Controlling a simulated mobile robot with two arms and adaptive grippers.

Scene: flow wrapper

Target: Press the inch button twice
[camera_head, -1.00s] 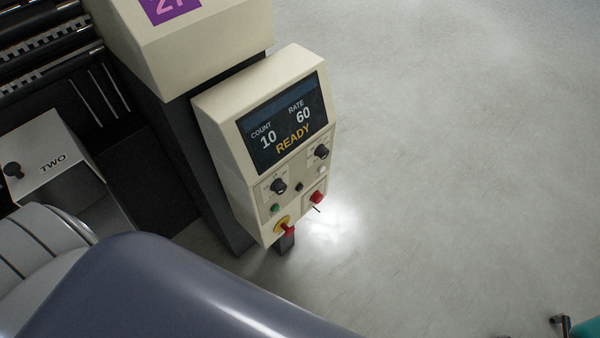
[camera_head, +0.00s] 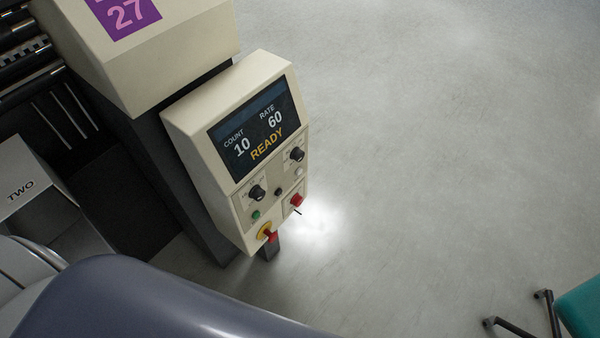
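The machine's cream control panel (camera_head: 237,150) stands left of centre, with a screen (camera_head: 254,128) reading COUNT 10, RATE 60, READY. Below the screen are two black knobs (camera_head: 257,193), a green button (camera_head: 255,215), a small black button (camera_head: 278,192), a white button (camera_head: 299,171) and a red control (camera_head: 296,200). A red and yellow control (camera_head: 266,231) sits at the bottom edge. The labels are too small to read, so I cannot tell which one is the inch button. Neither of my grippers is in view.
The machine's cream housing (camera_head: 150,60) with a purple 27 label is behind the panel. A pale box marked TWO (camera_head: 28,175) is at left. A teal seat (camera_head: 582,308) with dark legs is at the lower right. The grey floor (camera_head: 430,150) right of the panel is clear.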

